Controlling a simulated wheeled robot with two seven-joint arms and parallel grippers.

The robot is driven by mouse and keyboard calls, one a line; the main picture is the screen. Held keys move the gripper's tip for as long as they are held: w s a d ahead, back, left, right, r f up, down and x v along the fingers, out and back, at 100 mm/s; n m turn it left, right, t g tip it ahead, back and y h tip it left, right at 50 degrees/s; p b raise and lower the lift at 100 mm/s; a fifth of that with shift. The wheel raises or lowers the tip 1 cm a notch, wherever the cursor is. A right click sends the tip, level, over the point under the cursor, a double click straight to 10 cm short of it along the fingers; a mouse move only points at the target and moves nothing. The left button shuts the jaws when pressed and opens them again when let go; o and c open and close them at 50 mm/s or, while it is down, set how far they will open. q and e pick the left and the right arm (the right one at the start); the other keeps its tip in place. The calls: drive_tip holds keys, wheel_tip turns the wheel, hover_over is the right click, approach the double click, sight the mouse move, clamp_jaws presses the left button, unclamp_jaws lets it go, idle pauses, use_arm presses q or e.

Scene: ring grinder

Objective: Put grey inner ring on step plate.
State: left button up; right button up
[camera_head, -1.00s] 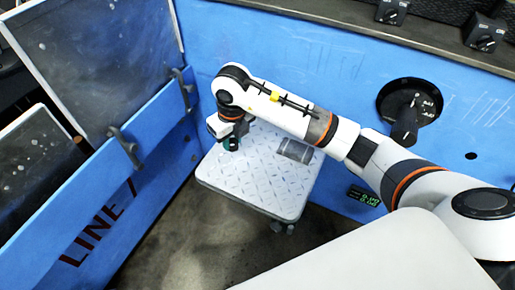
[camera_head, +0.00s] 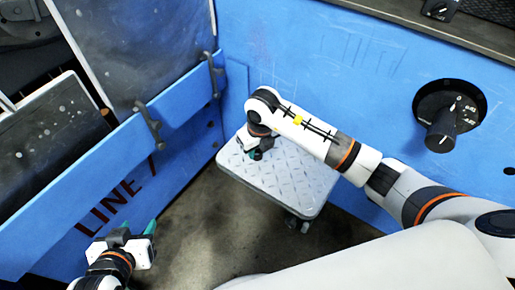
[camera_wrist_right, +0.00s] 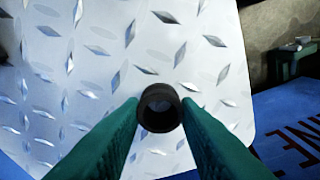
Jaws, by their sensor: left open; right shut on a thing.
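The step plate (camera_head: 300,185) is a pale diamond-tread platform on wheels, in the middle of the head view. My right gripper (camera_head: 257,153) points down over its far left part. In the right wrist view, the teal fingers of this gripper (camera_wrist_right: 160,115) are shut on a dark grey ring (camera_wrist_right: 160,126). The tread surface shows behind the ring; whether the ring touches it, I cannot tell. In the head view the ring is too small to make out. My left gripper (camera_head: 139,240) is open and empty at the lower left, apart from the plate.
A blue panel with LINE lettering (camera_head: 110,205) and black handles (camera_head: 150,125) stands on the left. A blue wall (camera_head: 340,60) with a black rotary knob (camera_head: 440,130) stands behind. Dark floor (camera_head: 190,225) lies open between my left gripper and the plate.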

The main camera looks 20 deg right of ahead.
drive_tip(key=o, duration=1)
drive_tip(key=shift+f, duration=0.1)
